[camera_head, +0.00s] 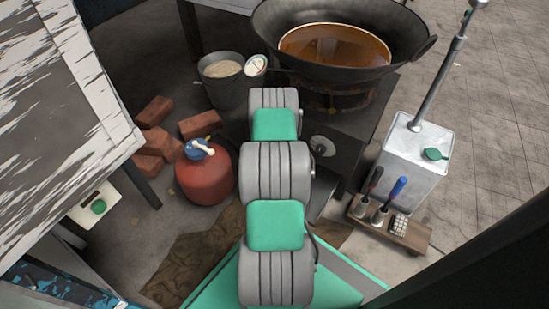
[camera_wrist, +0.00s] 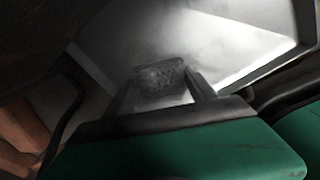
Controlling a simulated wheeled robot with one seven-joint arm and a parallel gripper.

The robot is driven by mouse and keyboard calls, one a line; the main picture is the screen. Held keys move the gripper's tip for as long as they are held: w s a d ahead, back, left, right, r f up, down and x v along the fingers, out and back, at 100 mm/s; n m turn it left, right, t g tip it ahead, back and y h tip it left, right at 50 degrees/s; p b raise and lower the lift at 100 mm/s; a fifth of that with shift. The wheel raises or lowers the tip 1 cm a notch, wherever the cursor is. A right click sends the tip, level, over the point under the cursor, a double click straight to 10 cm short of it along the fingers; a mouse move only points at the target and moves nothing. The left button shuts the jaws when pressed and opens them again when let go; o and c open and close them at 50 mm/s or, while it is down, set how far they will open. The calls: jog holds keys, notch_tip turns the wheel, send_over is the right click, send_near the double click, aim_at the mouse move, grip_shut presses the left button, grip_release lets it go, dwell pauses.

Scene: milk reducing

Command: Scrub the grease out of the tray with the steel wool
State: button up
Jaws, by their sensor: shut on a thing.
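In the wrist view, my gripper (camera_wrist: 163,92) is shut on the steel wool (camera_wrist: 162,76), a dark grey, rough pad between the two fingers. Beyond it is a pale metal surface with a bright raised edge, which looks like the tray (camera_wrist: 225,40). The steel wool is in front of this surface; I cannot tell whether they touch. Grey smudging shows on the surface, but I cannot tell whether it is grease.
In the head view, a wok of brown oil (camera_head: 335,47) sits on a stove at the back. A bucket (camera_head: 222,85), red gas cylinder (camera_head: 207,175) and bricks (camera_head: 150,140) stand left. A metal can (camera_head: 412,160) and wooden tool rack (camera_head: 410,236) stand right.

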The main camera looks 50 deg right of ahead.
jog(key=shift+r+p, duration=1.55)
jog(key=shift+r, duration=0.95)
jog(key=shift+r, duration=0.1)
